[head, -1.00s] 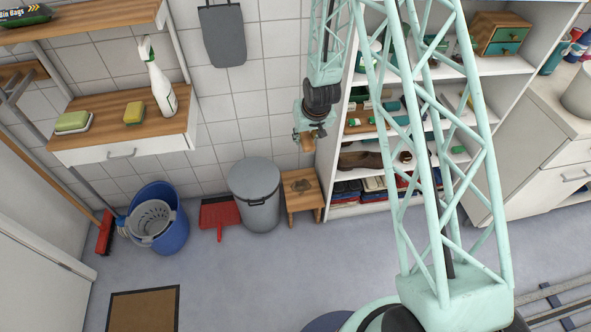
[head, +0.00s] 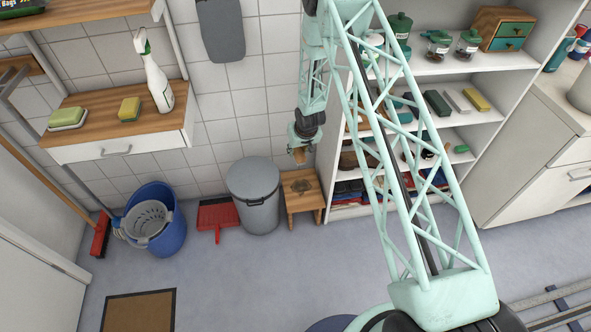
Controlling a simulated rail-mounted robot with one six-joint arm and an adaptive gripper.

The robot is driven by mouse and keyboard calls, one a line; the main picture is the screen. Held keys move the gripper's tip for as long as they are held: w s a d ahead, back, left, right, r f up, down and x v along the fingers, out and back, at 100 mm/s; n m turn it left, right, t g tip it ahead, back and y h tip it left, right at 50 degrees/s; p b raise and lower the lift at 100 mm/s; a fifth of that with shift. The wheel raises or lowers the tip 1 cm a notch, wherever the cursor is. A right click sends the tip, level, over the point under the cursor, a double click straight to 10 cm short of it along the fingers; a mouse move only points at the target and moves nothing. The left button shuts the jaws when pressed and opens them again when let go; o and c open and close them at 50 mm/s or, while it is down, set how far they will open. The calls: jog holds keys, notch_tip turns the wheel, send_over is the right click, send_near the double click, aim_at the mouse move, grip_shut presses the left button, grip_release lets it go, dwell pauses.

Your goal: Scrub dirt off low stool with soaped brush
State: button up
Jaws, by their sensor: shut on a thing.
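The low wooden stool (head: 302,199) stands on the floor between the grey bin and the white shelf unit. A dark dirt patch (head: 300,186) shows on its top. My gripper (head: 299,153) hangs above the stool, pointing down. It is shut on a small brown wooden thing, likely the brush (head: 299,159), which is apart from the stool top. The bristles are too small to make out, and I cannot tell whether there is soap on them.
A grey lidded bin (head: 254,193) stands close left of the stool. The white shelf unit (head: 470,118) is close on the right. A red dustpan (head: 217,215), a blue bucket (head: 168,236) and a wall shelf (head: 97,125) are farther left. The floor in front is clear.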

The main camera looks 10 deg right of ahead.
jog(key=s+b+x, duration=0.1)
jog(key=b+x, duration=0.2)
jog(key=x, duration=1.5)
jog(key=shift+s+d+f+n, duration=0.3)
jog(key=shift+s+f, duration=0.05)
jog(key=shift+f, duration=0.1)
jog(key=shift+f, duration=0.1)
